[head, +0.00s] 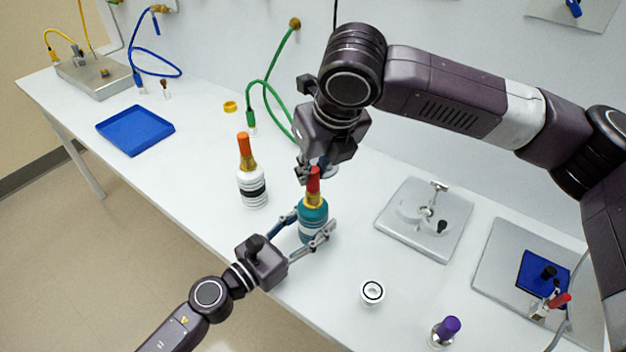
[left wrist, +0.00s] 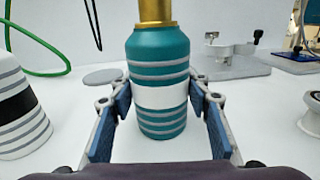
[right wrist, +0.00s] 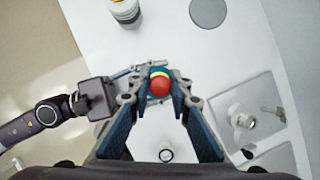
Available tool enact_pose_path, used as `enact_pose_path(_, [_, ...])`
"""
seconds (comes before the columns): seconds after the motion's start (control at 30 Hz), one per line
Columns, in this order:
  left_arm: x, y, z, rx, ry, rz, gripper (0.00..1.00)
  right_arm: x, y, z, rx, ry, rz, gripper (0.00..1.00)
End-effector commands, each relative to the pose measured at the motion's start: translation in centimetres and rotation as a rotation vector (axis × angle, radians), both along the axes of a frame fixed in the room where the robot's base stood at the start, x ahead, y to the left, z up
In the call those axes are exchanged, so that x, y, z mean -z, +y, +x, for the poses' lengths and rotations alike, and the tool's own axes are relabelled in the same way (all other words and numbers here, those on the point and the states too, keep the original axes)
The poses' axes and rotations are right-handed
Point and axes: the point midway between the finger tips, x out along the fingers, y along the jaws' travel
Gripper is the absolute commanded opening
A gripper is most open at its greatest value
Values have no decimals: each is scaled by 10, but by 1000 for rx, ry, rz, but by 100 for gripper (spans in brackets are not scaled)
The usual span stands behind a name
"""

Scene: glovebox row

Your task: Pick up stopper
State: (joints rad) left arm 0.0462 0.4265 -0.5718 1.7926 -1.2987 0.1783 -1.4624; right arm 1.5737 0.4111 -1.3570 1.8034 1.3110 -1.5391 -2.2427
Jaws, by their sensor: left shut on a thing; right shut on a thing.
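A teal bottle (head: 313,222) with grey and white bands and a gold neck stands upright on the bench. A red stopper (head: 314,180) sits at its top; the right wrist view shows the stopper (right wrist: 159,86) from above. My left gripper (head: 315,228) is shut on the bottle's body, one finger on each side, as the left wrist view shows with the bottle (left wrist: 160,75). My right gripper (head: 312,170) comes down from above and is shut on the red stopper, which lies between its fingertips. The stopper's lower edge is partly hidden.
A white bottle (head: 252,188) with an orange top stands close to the left. A white ringed container (head: 372,292) and a purple-topped item (head: 446,331) stand at the front right. A metal plate with a fixture (head: 425,220) lies right. A blue tray (head: 135,130) lies far left.

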Motion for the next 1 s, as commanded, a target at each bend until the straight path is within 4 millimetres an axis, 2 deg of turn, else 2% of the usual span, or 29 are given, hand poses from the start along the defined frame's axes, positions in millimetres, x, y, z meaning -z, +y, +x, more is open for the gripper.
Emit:
enact_pose_path(0.33, [0,0,0,0,1,1,13,-1,0,0,0,-1,0,0])
enact_pose_path(0.43, [0,0,0,-1,1,1,13,-7,0,1,1,-3,1,0])
enact_pose_path(0.57, [0,0,0,-1,1,1,13,-28,0,1,1,-5,2,0])
enact_pose_path(0.8, [1,0,0,0,1,1,13,-76,0,1,1,-4,1,0])
enact_pose_path(1.0, [1,0,0,0,1,1,13,-104,0,1,0,-3,1,0])
